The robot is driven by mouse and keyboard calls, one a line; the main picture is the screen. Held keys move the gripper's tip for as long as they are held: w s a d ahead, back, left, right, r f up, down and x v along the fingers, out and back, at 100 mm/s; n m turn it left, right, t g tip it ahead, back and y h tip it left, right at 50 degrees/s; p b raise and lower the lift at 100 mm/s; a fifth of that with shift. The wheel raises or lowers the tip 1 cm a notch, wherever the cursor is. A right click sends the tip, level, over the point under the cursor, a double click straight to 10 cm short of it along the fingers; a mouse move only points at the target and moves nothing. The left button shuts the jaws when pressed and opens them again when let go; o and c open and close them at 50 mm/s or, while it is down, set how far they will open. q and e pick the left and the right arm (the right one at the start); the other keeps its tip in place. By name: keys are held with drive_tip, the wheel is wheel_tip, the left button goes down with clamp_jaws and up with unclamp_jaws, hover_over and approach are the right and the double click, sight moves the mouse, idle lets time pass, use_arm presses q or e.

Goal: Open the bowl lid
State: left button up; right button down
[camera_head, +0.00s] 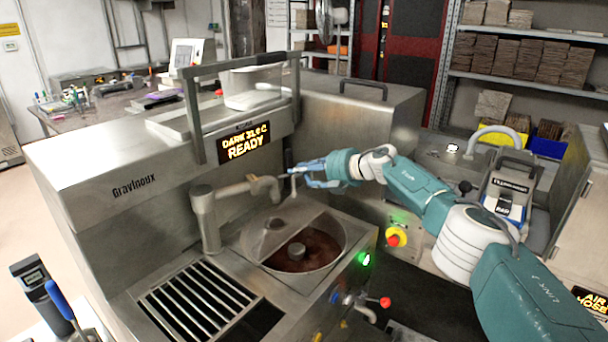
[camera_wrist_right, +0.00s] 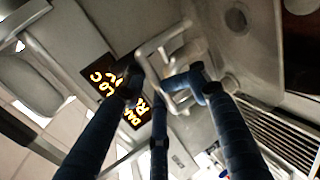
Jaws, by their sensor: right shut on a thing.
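The round steel bowl (camera_head: 338,262) is set in the machine top and holds dark brown chocolate (camera_head: 318,246). A grey lid (camera_head: 292,218) covers its back and left part; the front right part is uncovered. My right gripper (camera_head: 290,173), with blue fingers, is above the back of the bowl, shut on a pale bent handle at the lid's back edge. In the right wrist view, the fingers (camera_wrist_right: 165,88) close around this lid handle (camera_wrist_right: 150,66). The fingers partly hide the handle. My left gripper is not in view.
A spout pipe (camera_head: 207,218) stands left of the bowl, its end close to my right gripper. A slatted grate (camera_head: 195,303) lies front left. Knobs and a green light (camera_head: 364,258) line the right side.

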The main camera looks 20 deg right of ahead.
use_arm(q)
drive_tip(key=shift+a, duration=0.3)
use_arm(e)
drive_tip(key=shift+w+a, duration=0.15)
drive_tip(key=shift+a, duration=0.05)
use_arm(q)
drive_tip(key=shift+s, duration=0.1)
use_arm(e)
drive_tip(key=c, duration=1.7)
unclamp_jaws()
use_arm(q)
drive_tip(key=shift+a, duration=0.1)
use_arm(e)
drive_tip(key=shift+s+d+r, duration=0.25)
drive_tip(key=shift+s+d, duration=0.05)
drive_tip(key=shift+d, duration=0.15)
drive_tip(key=v, duration=1.1)
drive_tip(key=shift+a+r, duration=0.15)
drive_tip(key=shift+a, duration=0.05)
